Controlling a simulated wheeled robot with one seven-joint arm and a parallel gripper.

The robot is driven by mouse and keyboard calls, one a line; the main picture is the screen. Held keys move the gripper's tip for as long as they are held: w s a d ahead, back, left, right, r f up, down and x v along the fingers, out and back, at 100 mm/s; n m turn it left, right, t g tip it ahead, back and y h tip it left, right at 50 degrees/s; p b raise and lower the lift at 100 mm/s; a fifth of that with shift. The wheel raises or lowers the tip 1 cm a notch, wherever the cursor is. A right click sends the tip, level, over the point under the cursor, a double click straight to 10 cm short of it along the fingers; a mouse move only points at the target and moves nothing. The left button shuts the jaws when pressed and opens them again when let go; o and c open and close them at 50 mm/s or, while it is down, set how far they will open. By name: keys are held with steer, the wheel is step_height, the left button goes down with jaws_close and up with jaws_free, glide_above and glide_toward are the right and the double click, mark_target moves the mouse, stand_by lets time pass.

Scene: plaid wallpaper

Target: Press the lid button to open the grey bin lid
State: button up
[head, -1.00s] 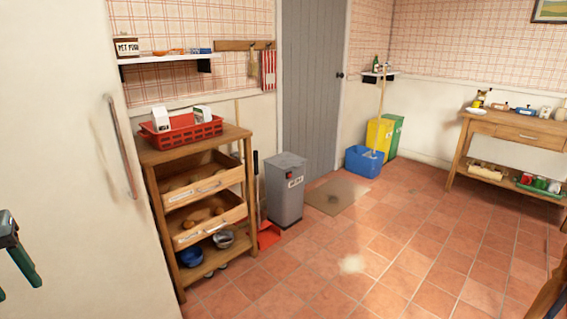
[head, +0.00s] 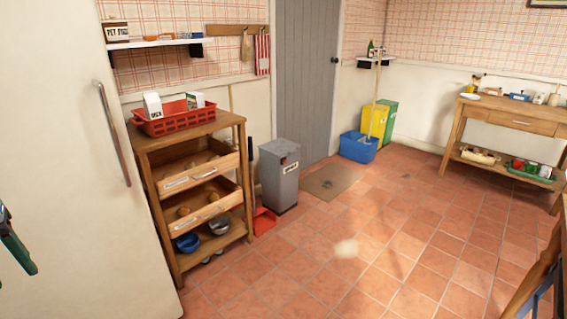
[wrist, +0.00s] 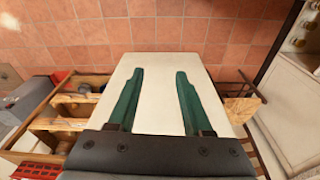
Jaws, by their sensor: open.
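The grey bin (head: 279,186) stands on the tiled floor, upright, between the wooden shelf trolley and the grey door. Its lid (head: 279,148) looks shut. A small dark and red button (head: 284,161) shows near the top of its front, above a white label. My gripper shows only in part at the left edge of the head view, in front of the fridge and far from the bin. In the wrist view my gripper (wrist: 160,72) has its two green fingers apart, with nothing between them, over a white surface.
The wooden trolley (head: 197,262) with a red basket (head: 177,124) stands left of the bin, beside the white fridge (head: 55,150). A red dustpan (head: 264,221) lies by the bin's left side. A mat (head: 331,182) lies to its right. The floor in front is clear.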

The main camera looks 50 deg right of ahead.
jaws_close()
stand_by(1.6)
